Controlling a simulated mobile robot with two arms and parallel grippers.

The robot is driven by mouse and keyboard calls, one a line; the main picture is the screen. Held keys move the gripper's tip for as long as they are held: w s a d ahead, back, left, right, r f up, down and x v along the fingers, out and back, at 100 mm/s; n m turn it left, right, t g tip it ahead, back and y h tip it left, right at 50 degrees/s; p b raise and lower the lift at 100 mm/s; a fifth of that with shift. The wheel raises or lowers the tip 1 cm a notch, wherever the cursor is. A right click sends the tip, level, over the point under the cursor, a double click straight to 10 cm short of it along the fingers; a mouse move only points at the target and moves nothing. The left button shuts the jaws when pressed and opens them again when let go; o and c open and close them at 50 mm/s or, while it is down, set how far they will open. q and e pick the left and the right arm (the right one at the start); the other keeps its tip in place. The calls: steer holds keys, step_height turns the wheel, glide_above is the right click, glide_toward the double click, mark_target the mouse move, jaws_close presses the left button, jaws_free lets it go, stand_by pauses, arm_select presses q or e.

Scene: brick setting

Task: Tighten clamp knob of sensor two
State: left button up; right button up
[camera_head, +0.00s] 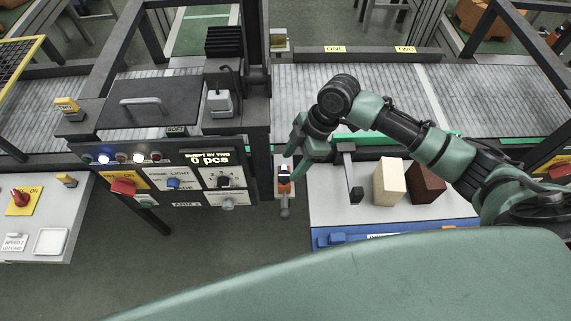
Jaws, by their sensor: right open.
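My right gripper (296,162) reaches in from the right and hangs over the conveyor's near edge, fingers pointing down and open. Just below and left of it is a small orange and white sensor-like unit (284,173) with a grey knob-like end (284,212) pointing towards me. I see a gap between the fingertips and the grey end. The far rail carries the labels ONE (335,49) and TWO (405,49). Which unit is sensor two cannot be told. My left gripper is not in view.
A control panel (190,178) with a display and knobs stands left of the gripper. A cream block (389,181) and a brown block (426,182) stand on the white table (330,207). The roller conveyor (480,100) runs behind. Floor shows below the panel.

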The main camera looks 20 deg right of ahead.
mark_target(284, 175)
steer(key=p+x, duration=0.1)
steer(key=x, duration=0.3)
steer(key=shift+a+f, duration=0.1)
steer(key=shift+f, duration=0.4)
steer(key=shift+a, duration=0.1)
jaws_close()
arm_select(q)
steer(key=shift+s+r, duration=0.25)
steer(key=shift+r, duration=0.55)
